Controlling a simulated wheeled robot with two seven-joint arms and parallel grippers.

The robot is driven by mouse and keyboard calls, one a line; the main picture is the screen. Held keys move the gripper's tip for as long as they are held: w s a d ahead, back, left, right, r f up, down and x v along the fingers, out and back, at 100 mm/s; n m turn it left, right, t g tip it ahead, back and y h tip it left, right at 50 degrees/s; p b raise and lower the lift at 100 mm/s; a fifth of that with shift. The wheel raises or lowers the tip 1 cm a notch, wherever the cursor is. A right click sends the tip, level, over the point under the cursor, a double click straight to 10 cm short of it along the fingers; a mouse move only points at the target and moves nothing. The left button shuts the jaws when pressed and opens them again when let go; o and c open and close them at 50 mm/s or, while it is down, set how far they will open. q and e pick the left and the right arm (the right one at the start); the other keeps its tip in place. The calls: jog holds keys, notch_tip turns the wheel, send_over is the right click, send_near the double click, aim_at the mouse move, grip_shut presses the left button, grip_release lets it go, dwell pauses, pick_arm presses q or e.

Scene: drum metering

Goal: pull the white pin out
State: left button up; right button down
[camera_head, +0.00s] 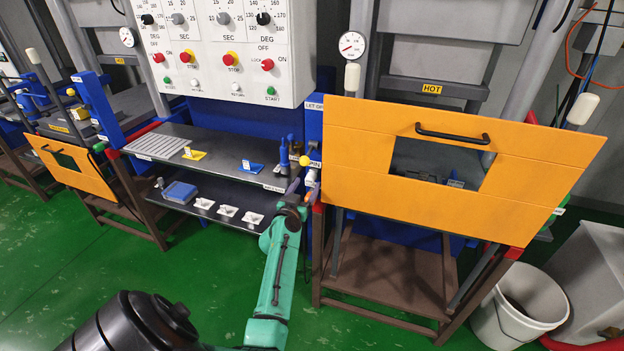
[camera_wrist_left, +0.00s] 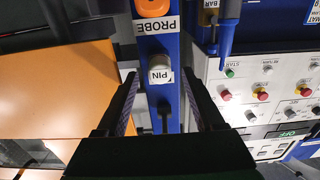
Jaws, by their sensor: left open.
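The white pin (camera_wrist_left: 158,62) sits in a blue upright post (camera_wrist_left: 158,38) beside a label reading PIN (camera_wrist_left: 158,76), in the left wrist view. The post also shows in the head view (camera_head: 314,120), at the left edge of the orange door. My left gripper (camera_wrist_left: 163,110) is open and empty, its two fingers on either side of the line to the pin, with the pin seen beyond the tips. In the head view my left gripper (camera_head: 296,188) is near the post's lower part, and the pin there is small and partly hidden. My right gripper is not in view.
The orange door (camera_head: 370,140) with a black handle stands just right of the post. A grey shelf (camera_head: 225,150) with small yellow and blue items lies to the left. A control panel (camera_head: 230,50) hangs above it. A white bucket (camera_head: 520,305) stands at the lower right.

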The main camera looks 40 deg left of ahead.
pick_arm(q)
jog(key=shift+b+x, duration=0.35)
jog(key=shift+x, duration=0.95)
grip_shut()
jog(key=shift+s, duration=0.1)
dwell(1.4)
jog(key=shift+s+d, duration=0.1)
jog(key=shift+s, duration=0.1)
jog(key=shift+p+v, duration=1.05)
jog(key=shift+v, duration=1.7)
